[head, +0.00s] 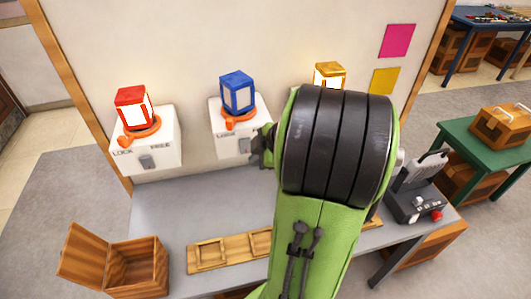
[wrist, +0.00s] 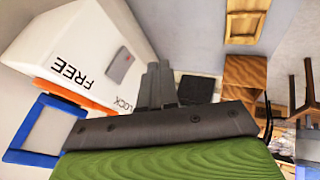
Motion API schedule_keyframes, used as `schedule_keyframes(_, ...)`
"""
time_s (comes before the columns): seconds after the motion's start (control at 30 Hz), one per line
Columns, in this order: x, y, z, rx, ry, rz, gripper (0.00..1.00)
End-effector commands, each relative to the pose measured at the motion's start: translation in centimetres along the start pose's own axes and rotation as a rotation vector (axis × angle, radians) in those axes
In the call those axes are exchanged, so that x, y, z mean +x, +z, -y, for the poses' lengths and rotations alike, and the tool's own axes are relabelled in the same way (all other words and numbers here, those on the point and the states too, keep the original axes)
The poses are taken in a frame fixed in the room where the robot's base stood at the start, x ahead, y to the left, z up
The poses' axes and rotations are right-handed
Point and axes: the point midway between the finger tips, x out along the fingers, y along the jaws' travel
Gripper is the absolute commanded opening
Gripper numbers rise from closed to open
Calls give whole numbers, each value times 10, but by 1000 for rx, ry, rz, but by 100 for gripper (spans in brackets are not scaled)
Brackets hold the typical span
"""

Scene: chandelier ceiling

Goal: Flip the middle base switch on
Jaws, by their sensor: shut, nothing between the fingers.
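The middle base (head: 220,117) is a white wall box with a blue lantern (head: 237,92) and an orange ring on top. Its small grey switch (head: 244,146) shows on the front, just left of my gripper (head: 264,148). In the wrist view the switch (wrist: 122,65) sits between the words FREE and LOCK, and my gripper's dark fingers (wrist: 158,72) are together beside it, at the LOCK end. A small gap shows between switch and fingers in the picture; I cannot tell the depth. My arm hides the right base under the yellow lantern (head: 329,75).
The left base (head: 168,150) bears a red lantern (head: 133,107). Below are a grey bench (head: 165,215), an open wooden box (head: 135,265), a wooden frame tray (head: 205,268) and a dark device with a red knob (head: 415,203). A green table (head: 470,150) stands right.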

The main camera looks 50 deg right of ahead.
Motion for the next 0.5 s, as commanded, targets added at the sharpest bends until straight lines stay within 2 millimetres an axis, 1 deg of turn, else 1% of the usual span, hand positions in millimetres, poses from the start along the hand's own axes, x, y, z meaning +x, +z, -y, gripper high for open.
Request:
schedule_keyframes(0.03,13,1,2,1,-5,-2,0)
schedule_keyframes(0.1,25,1,-2,-1,-2,0,0)
schedule_keyframes(0.2,32,1,-20,-1,0,-1,0)
schedule_keyframes(0.3,38,2,-29,0,1,1,0)
schedule_keyframes(0.5,41,2,-34,1,1,1,0)
